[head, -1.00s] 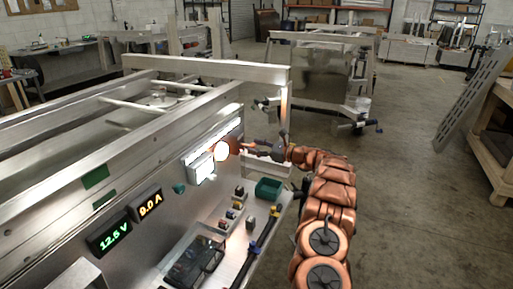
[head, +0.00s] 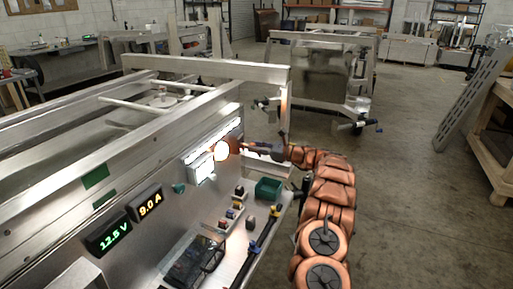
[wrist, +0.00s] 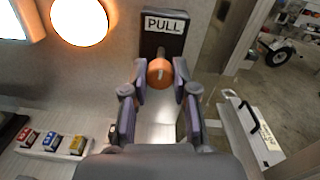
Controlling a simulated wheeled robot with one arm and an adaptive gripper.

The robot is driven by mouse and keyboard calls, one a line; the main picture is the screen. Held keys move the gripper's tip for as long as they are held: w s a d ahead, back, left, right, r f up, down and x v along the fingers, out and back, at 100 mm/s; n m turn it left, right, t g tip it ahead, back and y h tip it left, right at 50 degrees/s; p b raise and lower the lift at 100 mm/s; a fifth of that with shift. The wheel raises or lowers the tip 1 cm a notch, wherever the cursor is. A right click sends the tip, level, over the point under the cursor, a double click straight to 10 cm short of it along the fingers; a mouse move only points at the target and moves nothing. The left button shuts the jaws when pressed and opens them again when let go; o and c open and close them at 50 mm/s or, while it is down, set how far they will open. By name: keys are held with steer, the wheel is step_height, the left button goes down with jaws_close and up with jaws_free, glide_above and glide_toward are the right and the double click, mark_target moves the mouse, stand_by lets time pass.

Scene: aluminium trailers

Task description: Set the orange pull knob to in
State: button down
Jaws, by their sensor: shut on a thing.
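The orange pull knob (wrist: 160,73) shows in the wrist view, on a dark plate (wrist: 164,25) labelled PULL on the trailer's metal side panel. A short shaft shows between the knob and the plate, so the knob stands off from it. My gripper (wrist: 161,75) has a finger on each side of the knob and is shut on it. In the head view my gripper (head: 240,147) reaches the panel from the right, beside a bright round lamp (head: 221,151). The knob is hard to make out there.
Lit white panels (head: 200,166) sit left of the lamp. A shelf below holds a green bin (head: 268,189), small coloured parts (head: 233,213) and a dark tray. Readouts show 12.5 V (head: 109,237) and 9.0 A (head: 150,204).

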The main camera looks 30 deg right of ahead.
steer(key=x, duration=0.3)
steer(key=shift+r, duration=0.1)
steer(key=shift+w+a, duration=0.1)
steer(key=c, duration=0.9)
jaws_free()
steer(key=v, duration=1.2)
